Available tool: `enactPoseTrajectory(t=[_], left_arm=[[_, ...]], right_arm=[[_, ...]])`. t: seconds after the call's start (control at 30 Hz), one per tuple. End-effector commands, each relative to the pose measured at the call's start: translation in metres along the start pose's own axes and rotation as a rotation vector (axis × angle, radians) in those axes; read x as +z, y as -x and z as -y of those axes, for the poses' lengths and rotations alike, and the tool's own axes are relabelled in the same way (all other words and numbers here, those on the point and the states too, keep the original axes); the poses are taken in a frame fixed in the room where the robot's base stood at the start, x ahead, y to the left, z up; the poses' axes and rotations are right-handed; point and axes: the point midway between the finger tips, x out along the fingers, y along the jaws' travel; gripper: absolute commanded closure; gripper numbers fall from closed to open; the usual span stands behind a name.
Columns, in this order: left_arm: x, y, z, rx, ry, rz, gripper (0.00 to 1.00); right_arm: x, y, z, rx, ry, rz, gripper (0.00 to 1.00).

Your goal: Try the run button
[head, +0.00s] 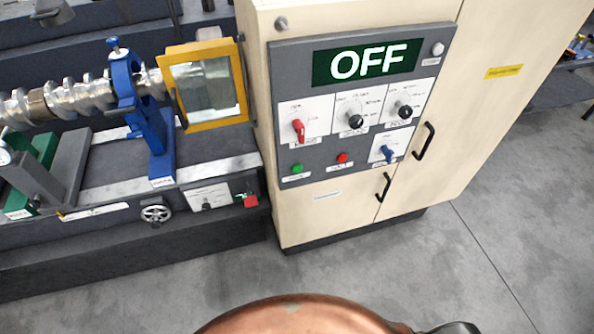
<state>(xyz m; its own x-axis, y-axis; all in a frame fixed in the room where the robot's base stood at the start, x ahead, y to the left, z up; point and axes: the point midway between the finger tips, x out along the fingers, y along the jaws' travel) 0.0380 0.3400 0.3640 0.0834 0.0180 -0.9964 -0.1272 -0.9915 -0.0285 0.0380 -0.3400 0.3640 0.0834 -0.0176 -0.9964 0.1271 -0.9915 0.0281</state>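A cream control cabinet (263,110) stands in the middle of the head view with a grey panel (281,75) on its front. A green button (297,168) is at the panel's lower left, with a small label under it that is too small to read. A red button (342,158) is to its right. A display (366,62) on top reads OFF. The panel also has a red-handled switch (298,130), two black knobs (355,121) (405,111) and a blue-handled switch (389,154). Neither of my grippers is in view, and nothing touches the panel.
A machine with a metal screw shaft (70,97), blue stand (160,152) and yellow-framed window (243,78) stands left of the cabinet. A red button (250,201) is on its base. Black door handles (423,141) stick out. Grey floor (480,260) in front is clear.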

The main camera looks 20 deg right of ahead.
Motion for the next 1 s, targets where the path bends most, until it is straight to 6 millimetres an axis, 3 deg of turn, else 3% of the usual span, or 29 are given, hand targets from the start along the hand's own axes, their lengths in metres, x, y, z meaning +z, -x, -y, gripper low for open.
enactPoseTrajectory(t=[0.83,1.0], left_arm=[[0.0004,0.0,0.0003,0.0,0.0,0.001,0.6],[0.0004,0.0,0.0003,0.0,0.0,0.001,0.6]], right_arm=[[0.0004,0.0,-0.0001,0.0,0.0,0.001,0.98],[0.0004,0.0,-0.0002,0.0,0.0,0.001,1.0]])
